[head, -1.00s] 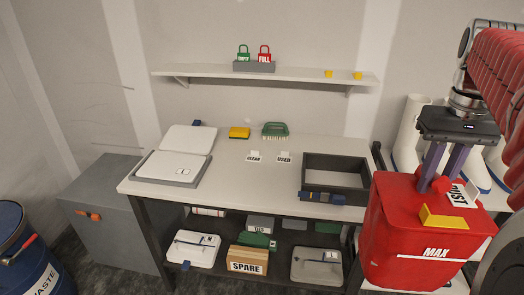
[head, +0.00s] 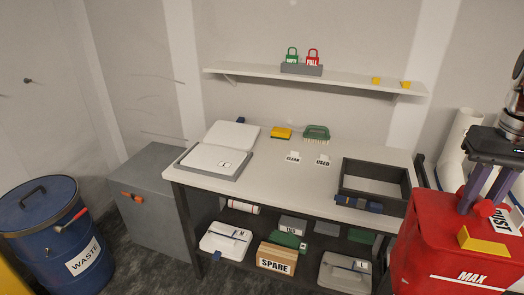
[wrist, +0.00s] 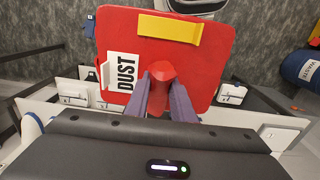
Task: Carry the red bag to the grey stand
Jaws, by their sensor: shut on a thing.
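The red bag (head: 440,245), a boxy container marked MAX and DUST with a yellow strip on top, is at the right edge of the head view, partly cut off. My gripper (head: 484,203) is shut on the red knob on its top. The wrist view shows the fingers (wrist: 161,82) on both sides of that knob, above the bag's red top (wrist: 215,75). The bag hangs in front of the bench's right end. I cannot tell which thing is the grey stand; a grey cabinet (head: 150,180) with an orange latch stands left of the bench.
The bench (head: 260,175) holds a white-lidded case (head: 215,160), a dark open tray (head: 345,195), a yellow sponge and a green brush. Its lower shelf is full of boxes. A blue WASTE drum (head: 40,225) stands at left. Some dark floor shows between drum and bench.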

